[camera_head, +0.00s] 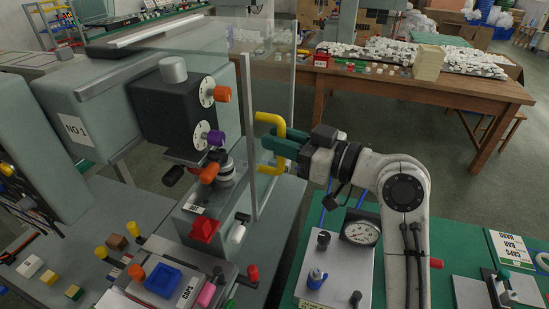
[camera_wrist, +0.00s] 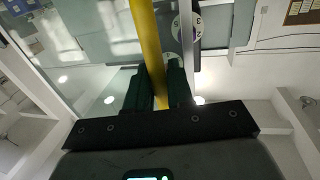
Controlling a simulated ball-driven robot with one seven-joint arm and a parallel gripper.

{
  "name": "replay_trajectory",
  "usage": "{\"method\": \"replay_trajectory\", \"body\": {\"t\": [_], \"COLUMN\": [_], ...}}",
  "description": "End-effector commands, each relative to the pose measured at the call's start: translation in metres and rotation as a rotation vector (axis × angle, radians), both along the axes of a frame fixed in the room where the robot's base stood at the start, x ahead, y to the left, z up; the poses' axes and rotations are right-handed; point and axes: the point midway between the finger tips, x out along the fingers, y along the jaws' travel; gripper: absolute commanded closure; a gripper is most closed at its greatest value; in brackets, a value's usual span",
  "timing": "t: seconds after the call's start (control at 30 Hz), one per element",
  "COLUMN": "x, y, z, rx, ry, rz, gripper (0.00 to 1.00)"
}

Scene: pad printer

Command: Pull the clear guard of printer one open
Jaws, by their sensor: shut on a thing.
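Printer one (camera_head: 75,128) carries a "NO.1" label and stands at the left in the head view. Its clear guard (camera_head: 276,75) is a see-through upright panel beside the dark print head (camera_head: 180,115), with a pale metal edge strip. A yellow bow-shaped handle (camera_head: 270,119) sticks out from the guard. My gripper (camera_head: 270,145) reaches in from the right, its green fingers shut on the handle. In the wrist view the yellow bar (camera_wrist: 146,35) runs between the two dark green fingers (camera_wrist: 157,85). I cannot tell how far the guard stands open.
A gauge plate (camera_head: 335,265) lies on the green bench under my arm. A wooden table (camera_head: 400,88) with many small parts stands behind, with floor between.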

Motion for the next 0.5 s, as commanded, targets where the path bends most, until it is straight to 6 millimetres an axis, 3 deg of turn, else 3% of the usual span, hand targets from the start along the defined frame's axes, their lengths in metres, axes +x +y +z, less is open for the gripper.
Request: {"method": "replay_trajectory", "body": {"t": [0.3, 0.5], "x": [0.09, 0.133], "y": [-0.038, -0.056], "z": [-0.005, -0.003], "rx": [0.002, 0.002], "ry": [-0.005, -0.004], "rz": [-0.005, -0.005], "gripper": [1.0, 1.0]}}
